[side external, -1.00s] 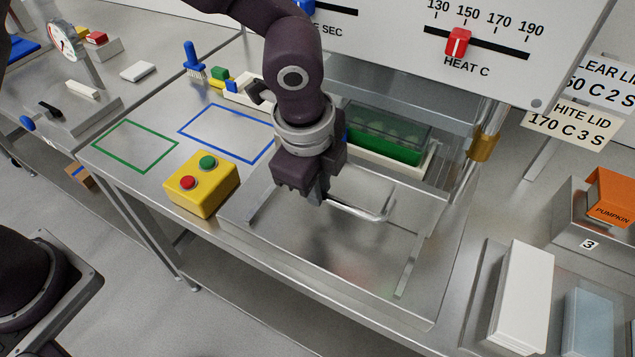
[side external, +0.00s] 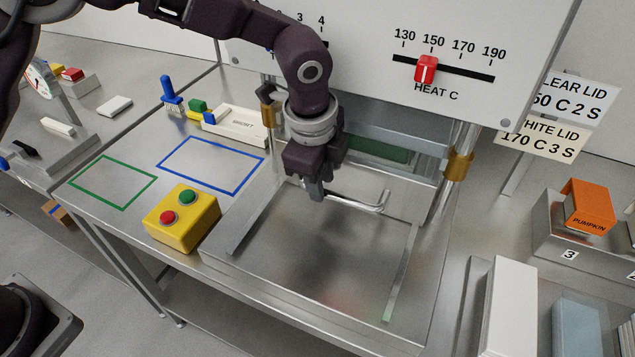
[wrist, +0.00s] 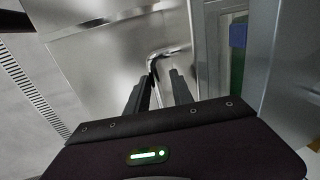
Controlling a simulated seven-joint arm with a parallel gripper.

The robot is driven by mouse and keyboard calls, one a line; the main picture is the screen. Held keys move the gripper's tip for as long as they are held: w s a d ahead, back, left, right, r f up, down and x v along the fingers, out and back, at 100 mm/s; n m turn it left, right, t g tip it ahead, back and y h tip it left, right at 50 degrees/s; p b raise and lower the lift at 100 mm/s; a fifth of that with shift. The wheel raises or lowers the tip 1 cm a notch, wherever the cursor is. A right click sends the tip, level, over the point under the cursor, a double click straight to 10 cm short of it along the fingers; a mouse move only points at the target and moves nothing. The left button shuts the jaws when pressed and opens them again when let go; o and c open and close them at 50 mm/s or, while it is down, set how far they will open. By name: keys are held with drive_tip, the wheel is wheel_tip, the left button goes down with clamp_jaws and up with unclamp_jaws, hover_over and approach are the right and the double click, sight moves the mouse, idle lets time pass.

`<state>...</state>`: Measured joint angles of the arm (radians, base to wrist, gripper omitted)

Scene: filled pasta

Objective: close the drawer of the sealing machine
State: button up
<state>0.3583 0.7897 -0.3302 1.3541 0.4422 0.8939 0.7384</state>
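The sealing machine's drawer (side external: 404,193) is pushed well back under the machine, behind its bare metal rails. Its bent-rod handle (side external: 370,208) sticks out at the front; it also shows in the wrist view (wrist: 166,54). A green tray (side external: 382,149) is partly visible beneath the machine, mostly hidden. My gripper (side external: 314,192) is at the left end of the handle, pointing down. In the wrist view my gripper's two dark fingers (wrist: 160,78) stand apart, with the handle's near end at their tips. Exact contact with the handle is unclear.
A yellow box with green and red buttons (side external: 181,219) stands left of the rails. The machine's panel (side external: 450,60) overhangs behind my gripper. A brass-collared post (side external: 458,166) stands at right. The metal plate before the handle (side external: 320,245) is clear.

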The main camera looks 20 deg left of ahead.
drive_tip(key=shift+o, duration=0.9)
drive_tip(key=shift+s, duration=0.1)
drive_tip(key=v, duration=0.7)
drive_tip(key=shift+a+r, duration=0.1)
drive_tip(key=shift+r, duration=0.05)
drive_tip(key=s+a+r+n+t, duration=0.1)
drive_tip(key=s+a+r+n, duration=0.35)
drive_tip(key=a, duration=0.25)
drive_tip(key=s+a+r+n, duration=0.3)
drive_tip(key=s+a+r, duration=0.2)
drive_tip(key=a+r, duration=0.15)
drive_tip(key=s+a+f+n+t, duration=0.1)
drive_tip(key=s+a+n, duration=0.3)
drive_tip(key=s, duration=0.4)
drive_tip(key=s+a+f+n+t, duration=0.1)
drive_tip(key=s+a+n, duration=0.4)
drive_tip(key=s, duration=0.3)
drive_tip(key=shift+s+n, duration=0.25)
drive_tip(key=shift+n, duration=0.5)
